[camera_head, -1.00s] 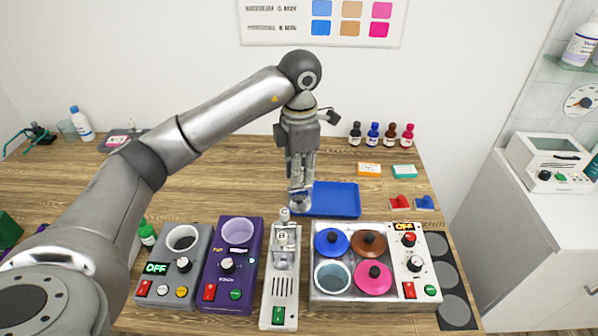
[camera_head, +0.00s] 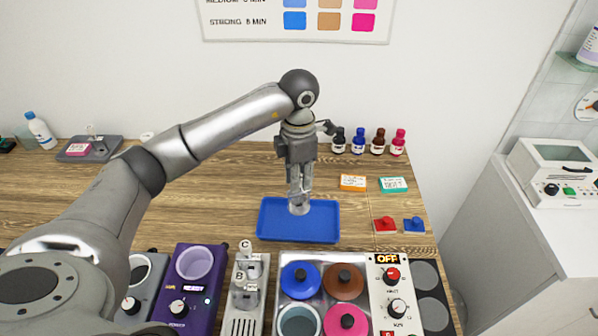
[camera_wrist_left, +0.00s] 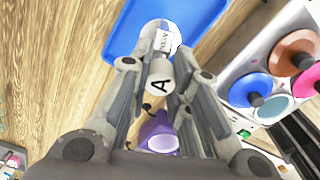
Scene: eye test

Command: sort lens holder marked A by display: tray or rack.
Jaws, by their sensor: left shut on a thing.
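My left gripper (camera_head: 299,198) is shut on the lens holder marked A (camera_head: 299,209), above the middle of the blue tray (camera_head: 270,230). In the left wrist view, the holder (camera_wrist_left: 160,72) shows its grey end with a black A between the fingers (camera_wrist_left: 160,80), and its clear round end lies over the blue tray (camera_wrist_left: 120,40). Whether it touches the tray I cannot tell. The pale rack (camera_head: 243,325) at the front holds holders marked B (camera_head: 240,278) and C (camera_head: 245,248). The purple device (camera_head: 190,285) has a small lit display, hard to read. My right gripper is not in view.
A bath unit with coloured lids (camera_head: 345,280) stands front right; its display (camera_head: 387,258) reads OFF. The wood left of the tray is clear.

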